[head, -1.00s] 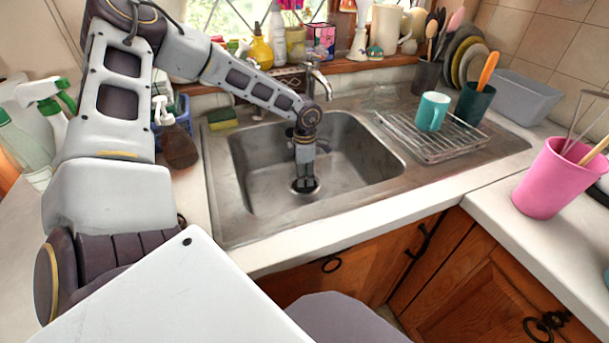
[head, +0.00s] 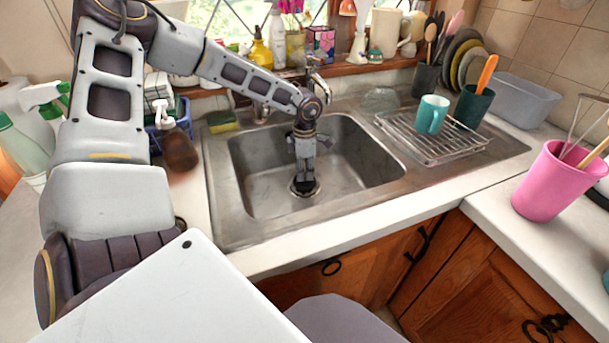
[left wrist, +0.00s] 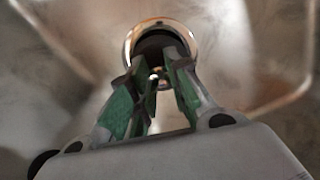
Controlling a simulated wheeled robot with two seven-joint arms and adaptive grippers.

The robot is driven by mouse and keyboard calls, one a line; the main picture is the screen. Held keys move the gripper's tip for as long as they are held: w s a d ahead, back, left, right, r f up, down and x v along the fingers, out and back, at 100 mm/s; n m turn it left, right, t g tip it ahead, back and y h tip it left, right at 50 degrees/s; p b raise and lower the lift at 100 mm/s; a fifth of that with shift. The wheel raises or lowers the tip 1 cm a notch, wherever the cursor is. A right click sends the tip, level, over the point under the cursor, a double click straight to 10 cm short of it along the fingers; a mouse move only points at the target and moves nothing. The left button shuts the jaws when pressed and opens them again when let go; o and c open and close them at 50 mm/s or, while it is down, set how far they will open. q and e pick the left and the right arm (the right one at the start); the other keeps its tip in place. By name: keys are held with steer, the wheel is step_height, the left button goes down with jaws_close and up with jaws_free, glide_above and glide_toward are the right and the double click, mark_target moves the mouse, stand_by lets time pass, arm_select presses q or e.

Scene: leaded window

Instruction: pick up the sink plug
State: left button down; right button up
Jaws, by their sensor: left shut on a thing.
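My left gripper (head: 305,178) points down into the metal sink (head: 258,196), just above the drain (head: 295,193). It is shut on the sink plug (head: 305,189), a small dark piece that shows under the fingertips in the head view. The left wrist view shows the green-padded fingers (left wrist: 157,75) on either side of a small piece in front of the drain's shiny ring (left wrist: 131,38). The fingers hide most of the plug. I cannot tell whether it is fully clear of the drain. My right gripper is not in view.
The tap (head: 318,82) stands behind the sink. A wire rack (head: 455,147) with a teal mug (head: 432,114) is on the right drainer. A sponge (head: 222,122) and a brown bottle (head: 179,150) are at the left. The rest of the basin is empty.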

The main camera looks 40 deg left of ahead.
mark_target(305, 173)
arm_select(q)
step_height(305, 173, up, 7)
steer(key=shift+f+p, duration=0.1)
steer(key=shift+p, duration=0.3)
steer(key=shift+r, duration=0.2)
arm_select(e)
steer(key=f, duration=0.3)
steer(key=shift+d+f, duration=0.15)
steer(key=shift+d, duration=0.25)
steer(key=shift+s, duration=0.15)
